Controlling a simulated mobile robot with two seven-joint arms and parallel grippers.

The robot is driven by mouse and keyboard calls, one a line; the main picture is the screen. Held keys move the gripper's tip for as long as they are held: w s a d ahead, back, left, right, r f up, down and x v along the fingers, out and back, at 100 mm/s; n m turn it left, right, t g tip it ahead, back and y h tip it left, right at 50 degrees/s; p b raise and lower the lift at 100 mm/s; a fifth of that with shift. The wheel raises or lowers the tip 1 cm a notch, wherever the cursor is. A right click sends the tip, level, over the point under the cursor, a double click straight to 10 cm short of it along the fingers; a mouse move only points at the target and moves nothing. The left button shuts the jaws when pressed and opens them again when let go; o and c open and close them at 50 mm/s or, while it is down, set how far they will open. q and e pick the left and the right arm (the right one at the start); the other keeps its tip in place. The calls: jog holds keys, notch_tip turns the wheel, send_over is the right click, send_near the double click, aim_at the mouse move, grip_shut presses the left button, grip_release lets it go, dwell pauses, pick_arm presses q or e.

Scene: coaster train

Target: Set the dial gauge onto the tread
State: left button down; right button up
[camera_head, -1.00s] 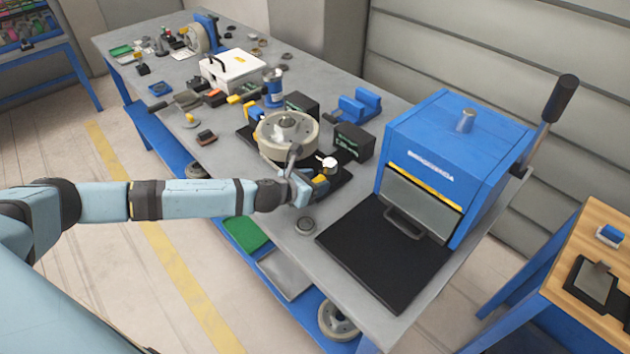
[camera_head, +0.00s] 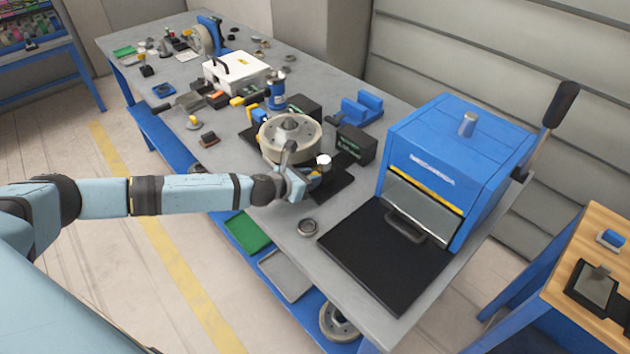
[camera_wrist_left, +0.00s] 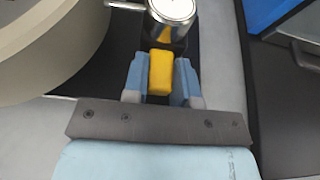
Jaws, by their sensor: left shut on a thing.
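The dial gauge (camera_head: 324,160) is a small silver cylinder with a white round face. In the left wrist view the dial gauge (camera_wrist_left: 172,10) is cut by the top edge, its face toward the camera. My left gripper (camera_head: 311,181) is shut on the gauge's yellow grip block (camera_wrist_left: 160,73), with a blue finger on each side. The pale wheel (camera_head: 290,147), whose outer rim would be the tread, lies flat just left of and behind the gauge. The wheel (camera_wrist_left: 35,50) fills the upper left of the wrist view. I cannot tell whether the gauge touches it.
A black plate (camera_head: 334,189) lies under the wheel area. A dark box (camera_head: 356,144) stands close behind the gauge. A blue press (camera_head: 455,165) with a black mat (camera_head: 385,260) is to the right.

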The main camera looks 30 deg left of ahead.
pick_arm(q)
jog(key=c, duration=1.1)
grip_release()
jog(key=shift+w+a+r, duration=0.1)
jog(key=shift+a, duration=0.15)
jog(key=shift+c, duration=0.2)
jog(key=shift+o, duration=1.1)
jog(key=shift+s, duration=0.2)
jog(key=b+v, duration=0.1)
jog(key=v, duration=1.1)
jog(key=shift+s+a, duration=0.1)
jog(key=shift+s, duration=0.15)
jog(key=shift+s+a+r, duration=0.15)
jog(key=shift+s+r, duration=0.1)
jog(key=shift+s, duration=0.15)
